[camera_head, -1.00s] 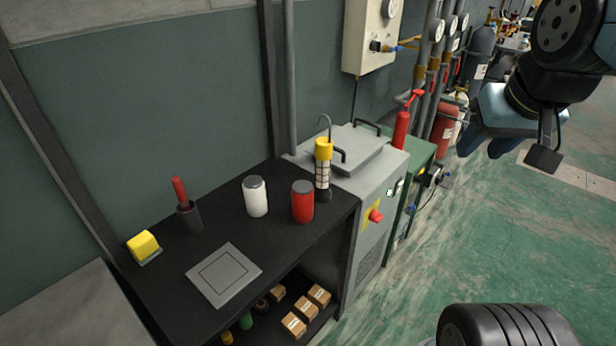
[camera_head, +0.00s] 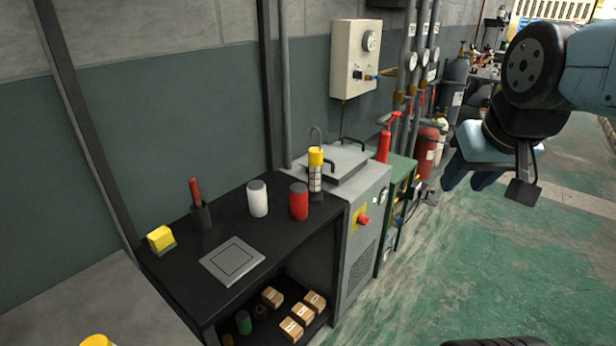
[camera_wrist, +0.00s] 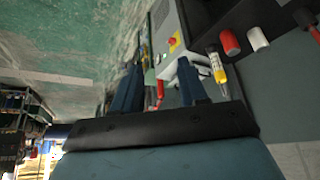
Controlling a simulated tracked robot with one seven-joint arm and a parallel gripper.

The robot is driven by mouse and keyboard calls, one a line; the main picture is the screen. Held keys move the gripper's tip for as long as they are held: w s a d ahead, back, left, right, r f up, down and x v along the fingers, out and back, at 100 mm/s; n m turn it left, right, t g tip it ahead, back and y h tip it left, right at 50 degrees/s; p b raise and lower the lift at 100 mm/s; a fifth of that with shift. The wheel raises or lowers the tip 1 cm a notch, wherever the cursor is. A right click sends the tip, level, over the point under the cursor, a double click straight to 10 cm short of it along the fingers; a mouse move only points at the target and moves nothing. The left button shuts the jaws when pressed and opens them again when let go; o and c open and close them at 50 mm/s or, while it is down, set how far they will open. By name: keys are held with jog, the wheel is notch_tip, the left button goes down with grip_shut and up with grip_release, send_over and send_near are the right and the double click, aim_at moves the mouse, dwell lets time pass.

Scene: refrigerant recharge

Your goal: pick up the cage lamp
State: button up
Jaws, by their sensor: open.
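The cage lamp (camera_head: 315,172) stands upright at the right back corner of the black bench, with a yellow top, a caged clear middle, a dark base and a hook above. It also shows in the wrist view (camera_wrist: 217,68), tilted by the camera's angle, beyond the fingers. My gripper (camera_head: 468,180) is open and empty, in the air over the floor to the right of the bench, well apart from the lamp. Its two blue fingers (camera_wrist: 158,85) also show in the wrist view.
On the black bench (camera_head: 180,262) stand a red can (camera_head: 299,201), a white can (camera_head: 258,198), a dark cup (camera_head: 201,216) with a red handle, a yellow block (camera_head: 161,238) and a grey plate (camera_head: 232,261). A grey machine (camera_head: 366,235) adjoins the bench. Green floor (camera_head: 480,270) is clear.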

aim_at(318, 177)
jog(key=shift+o, duration=0.4)
